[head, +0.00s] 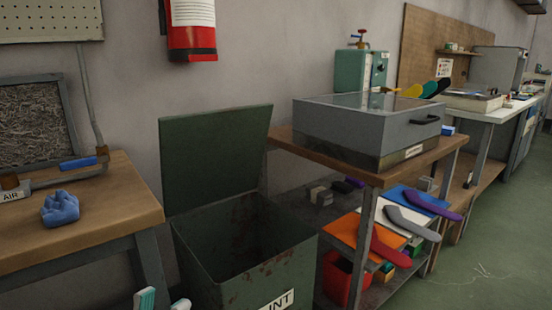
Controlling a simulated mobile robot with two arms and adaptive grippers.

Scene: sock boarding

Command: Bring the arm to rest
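My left gripper (163,300) shows only at the bottom edge, left of centre. Its two pale fingertips, one with a teal face, stand apart with a gap between them, and nothing shows in the gap. The rest of it and its arm are below the frame. It appears in front of the dark green bin (206,285), near the bin's left side; I cannot tell the distance between them. My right gripper is out of view.
A wooden bench (100,225) at left holds a crumpled blue cloth (60,208) and an air hose. The bin's lid (213,155) stands open. A workbench (372,178) at right carries a grey box (365,125); coloured sock shapes sit below. Green floor (500,255) is clear at right.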

